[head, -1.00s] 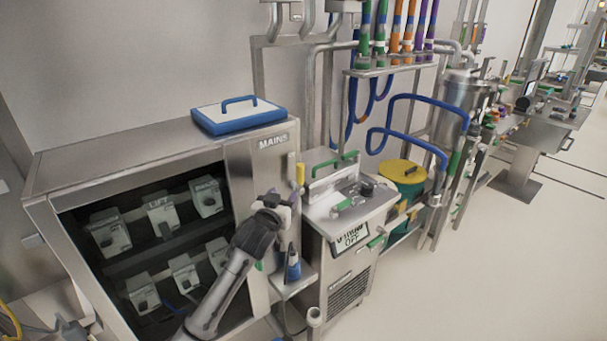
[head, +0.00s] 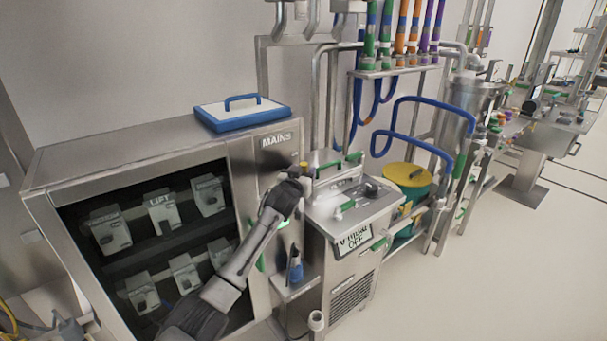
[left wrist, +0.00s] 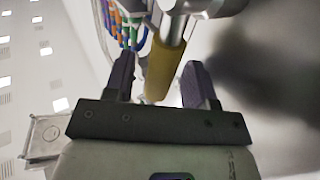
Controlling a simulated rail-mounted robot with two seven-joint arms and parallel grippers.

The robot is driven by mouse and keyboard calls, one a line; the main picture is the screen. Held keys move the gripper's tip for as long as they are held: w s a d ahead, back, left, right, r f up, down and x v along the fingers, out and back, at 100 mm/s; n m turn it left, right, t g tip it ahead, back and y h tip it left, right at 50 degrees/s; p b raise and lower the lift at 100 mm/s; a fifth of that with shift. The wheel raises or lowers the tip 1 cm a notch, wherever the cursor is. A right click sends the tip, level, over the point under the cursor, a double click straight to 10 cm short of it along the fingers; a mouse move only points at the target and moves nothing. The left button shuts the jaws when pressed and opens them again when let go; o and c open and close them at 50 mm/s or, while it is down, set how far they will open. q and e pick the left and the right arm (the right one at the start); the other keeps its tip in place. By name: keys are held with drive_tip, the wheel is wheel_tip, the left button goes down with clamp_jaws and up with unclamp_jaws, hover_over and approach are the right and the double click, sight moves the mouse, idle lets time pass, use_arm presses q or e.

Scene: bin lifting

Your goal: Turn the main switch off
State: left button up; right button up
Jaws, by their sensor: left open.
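The MAINS cabinet (head: 275,155) stands left of centre in the head view. A yellow handle, apparently the main switch, is on its right side; in the head view only its top (head: 303,165) shows above my gripper. My left gripper (head: 299,182) is at that handle, its fingers mostly hidden in the head view. In the left wrist view the yellow handle (left wrist: 164,66) hangs from a metal fitting, between the two open dark fingers of my left gripper (left wrist: 158,80). I cannot tell whether a finger touches it. My right gripper is not in view.
A blue-rimmed tray (head: 243,112) lies on the cabinet top. To the right stands a steel unit (head: 350,215) with a sign reading OFF. A blue bottle (head: 296,270) stands on a small shelf below my gripper. The floor at right is clear.

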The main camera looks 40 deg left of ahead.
use_arm(q)
drive_tip(key=shift+w, duration=0.3)
drive_tip(key=shift+c, duration=0.2)
drive_tip(key=shift+a, duration=0.1)
clamp_jaws()
